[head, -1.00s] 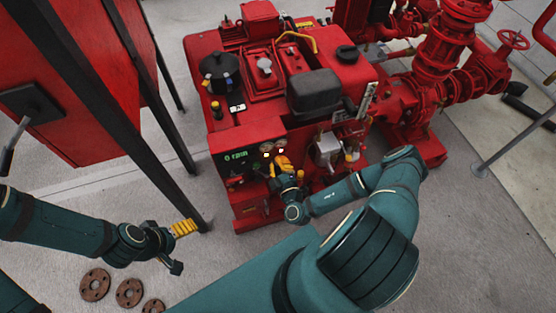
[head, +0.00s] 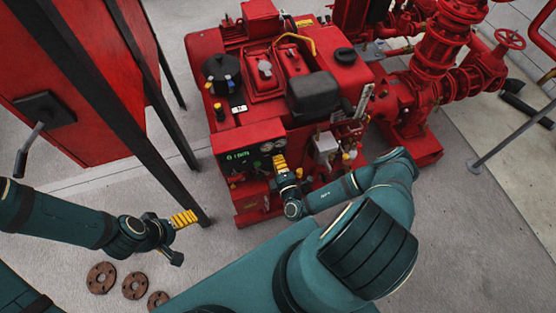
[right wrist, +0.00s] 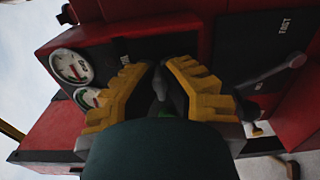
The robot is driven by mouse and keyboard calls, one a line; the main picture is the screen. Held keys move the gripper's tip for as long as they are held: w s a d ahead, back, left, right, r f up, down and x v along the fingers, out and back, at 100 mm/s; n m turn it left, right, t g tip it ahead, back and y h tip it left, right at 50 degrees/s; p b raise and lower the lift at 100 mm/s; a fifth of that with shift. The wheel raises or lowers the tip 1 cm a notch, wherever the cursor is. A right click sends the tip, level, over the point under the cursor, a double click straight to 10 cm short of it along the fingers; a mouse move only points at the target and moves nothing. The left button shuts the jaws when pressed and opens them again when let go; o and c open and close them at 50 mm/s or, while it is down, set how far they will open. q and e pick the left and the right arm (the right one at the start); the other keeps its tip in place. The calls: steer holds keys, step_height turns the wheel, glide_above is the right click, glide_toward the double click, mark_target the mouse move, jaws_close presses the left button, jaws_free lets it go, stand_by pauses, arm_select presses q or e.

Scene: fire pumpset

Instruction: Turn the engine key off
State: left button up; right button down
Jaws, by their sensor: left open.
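The red engine unit (head: 285,85) has a dark control panel (head: 236,158) with round gauges (head: 267,147) on its near side. My right gripper (head: 279,160) is at this panel, just below the gauges. In the right wrist view its two yellow fingers (right wrist: 160,70) point at the panel, close together at the tips. A dark shape (right wrist: 168,88) shows between them. I cannot tell whether it is the engine key or whether the fingers grip it. The key is not clearly visible elsewhere. My left gripper (head: 186,235) is open and empty, above the floor at left.
A red cabinet (head: 85,75) on black legs stands at left, with a lever handle (head: 31,140). Several brown flanges (head: 101,278) lie on the floor below my left gripper. Red pipes and valves (head: 440,70) stand at the back right.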

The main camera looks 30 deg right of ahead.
stand_by(0.3)
steer(key=c, duration=1.1)
jaws_free()
steer(key=shift+s, duration=0.1)
steer(key=v, duration=1.1)
steer(key=shift+s, duration=0.35)
steer(key=shift+a, duration=0.1)
